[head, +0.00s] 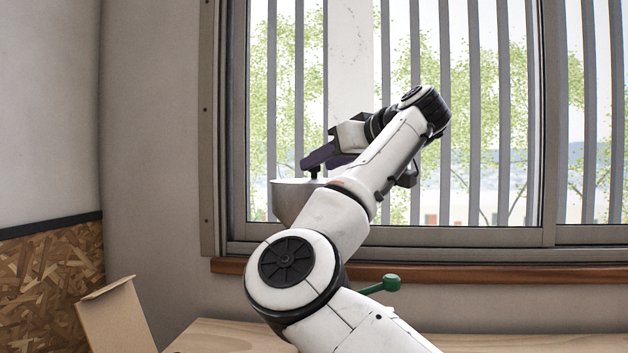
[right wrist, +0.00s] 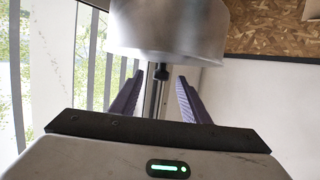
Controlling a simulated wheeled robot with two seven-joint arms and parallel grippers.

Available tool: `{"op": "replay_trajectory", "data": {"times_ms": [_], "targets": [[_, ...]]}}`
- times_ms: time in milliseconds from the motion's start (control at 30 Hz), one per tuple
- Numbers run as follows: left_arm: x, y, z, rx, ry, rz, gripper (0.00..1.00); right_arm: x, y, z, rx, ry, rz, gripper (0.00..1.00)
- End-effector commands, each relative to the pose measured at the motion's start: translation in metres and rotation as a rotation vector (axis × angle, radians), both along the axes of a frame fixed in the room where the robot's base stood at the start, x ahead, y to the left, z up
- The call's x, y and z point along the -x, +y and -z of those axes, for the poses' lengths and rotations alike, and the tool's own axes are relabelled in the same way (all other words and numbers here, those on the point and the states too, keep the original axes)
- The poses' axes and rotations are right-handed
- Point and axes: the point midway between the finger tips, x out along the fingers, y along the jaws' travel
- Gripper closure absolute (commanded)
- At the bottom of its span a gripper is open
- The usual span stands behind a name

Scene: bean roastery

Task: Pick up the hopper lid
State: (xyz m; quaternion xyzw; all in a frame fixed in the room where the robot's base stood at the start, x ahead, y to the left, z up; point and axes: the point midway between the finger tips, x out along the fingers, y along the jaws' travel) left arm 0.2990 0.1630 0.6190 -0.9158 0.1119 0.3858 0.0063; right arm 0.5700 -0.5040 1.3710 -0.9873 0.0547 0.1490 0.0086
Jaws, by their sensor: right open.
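The metal hopper (head: 288,203) stands in front of the window, partly hidden by my right arm. The hopper lid (head: 287,181) shows as a thin edge on its top, with a small black knob (head: 314,173) standing up from it. My right gripper (head: 315,161) has purple fingers and is at the knob, just above the lid. My left gripper is not in view.
A wooden table (head: 220,338) runs along the bottom, with an open cardboard box (head: 115,318) at its left. A green ball-ended handle (head: 390,283) sticks out beside my right arm. A barred window (head: 455,130) and its wooden sill (head: 480,280) stand behind.

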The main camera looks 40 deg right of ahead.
Motion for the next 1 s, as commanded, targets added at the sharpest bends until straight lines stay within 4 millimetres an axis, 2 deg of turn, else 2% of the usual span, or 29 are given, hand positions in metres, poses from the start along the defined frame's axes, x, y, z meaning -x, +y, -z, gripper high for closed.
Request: {"op": "replay_trajectory", "data": {"times_ms": [200,500,700,767,1000], "targets": [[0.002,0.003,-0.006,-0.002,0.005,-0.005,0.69,-0.028,-0.001,0.009,0.001,0.002,-0.003,0.58],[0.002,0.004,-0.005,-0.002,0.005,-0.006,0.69,-0.033,-0.002,0.012,0.002,0.001,-0.001,0.58],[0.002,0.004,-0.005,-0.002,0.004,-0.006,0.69,-0.032,-0.002,0.012,0.002,0.000,-0.001,0.92],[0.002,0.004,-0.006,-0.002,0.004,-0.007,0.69,-0.032,-0.002,0.012,0.002,0.000,-0.001,1.00],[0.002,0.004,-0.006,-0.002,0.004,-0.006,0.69,-0.032,-0.002,0.010,0.002,-0.002,-0.001,1.00]]}}
